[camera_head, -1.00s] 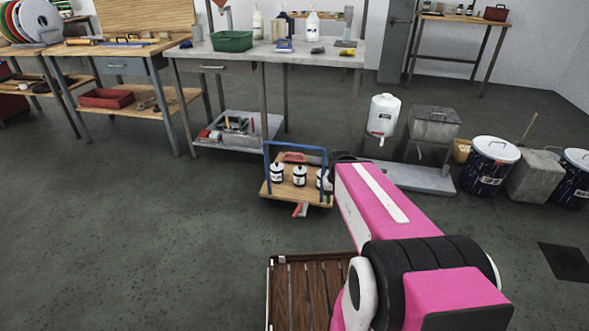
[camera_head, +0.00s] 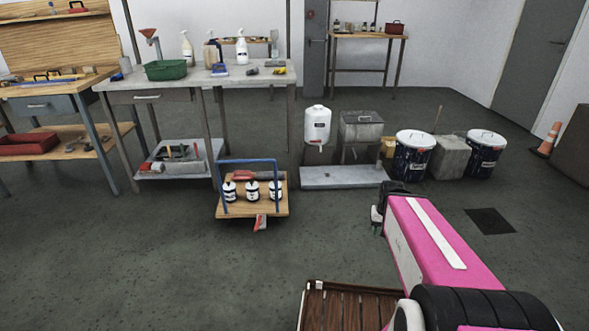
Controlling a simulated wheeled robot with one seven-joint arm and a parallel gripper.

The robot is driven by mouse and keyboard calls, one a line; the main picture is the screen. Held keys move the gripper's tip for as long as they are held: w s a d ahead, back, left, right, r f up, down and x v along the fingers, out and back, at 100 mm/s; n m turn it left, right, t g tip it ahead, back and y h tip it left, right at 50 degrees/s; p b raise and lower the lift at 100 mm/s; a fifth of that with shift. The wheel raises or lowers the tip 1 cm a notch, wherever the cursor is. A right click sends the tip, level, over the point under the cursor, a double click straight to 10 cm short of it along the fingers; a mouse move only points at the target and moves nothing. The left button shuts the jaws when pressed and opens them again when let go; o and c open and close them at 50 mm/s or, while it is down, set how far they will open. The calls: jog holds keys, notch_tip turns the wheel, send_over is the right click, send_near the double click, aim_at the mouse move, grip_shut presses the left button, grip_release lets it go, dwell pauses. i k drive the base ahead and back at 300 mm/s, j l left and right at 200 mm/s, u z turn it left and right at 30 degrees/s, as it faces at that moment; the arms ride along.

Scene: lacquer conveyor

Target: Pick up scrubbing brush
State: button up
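No scrubbing brush can be made out for certain. Small items lie on the grey-topped workbench (camera_head: 190,80): a small dark object (camera_head: 252,71), a dark and yellow object (camera_head: 279,70) and a blue item (camera_head: 219,70). One of these may be the brush, but they are too small to tell. My gripper (camera_head: 377,221) shows only in part at the far end of my pink arm, low over the floor and well apart from the bench. Whether its fingers are open or shut cannot be seen.
A green bin (camera_head: 166,70) and spray bottles stand on the bench. A cart (camera_head: 252,209) with a blue handle and several cans stands before it. A white container (camera_head: 317,126), a grey platform (camera_head: 342,177) and drums (camera_head: 413,154) are to the right. Floor at front left is clear.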

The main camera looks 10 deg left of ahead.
aim_at(237, 178)
jog(key=i+j+z, duration=0.15)
jog(key=j+z, duration=0.25)
jog(key=j, duration=0.5)
jog(key=j+z, duration=0.4)
jog(key=j, duration=5.05)
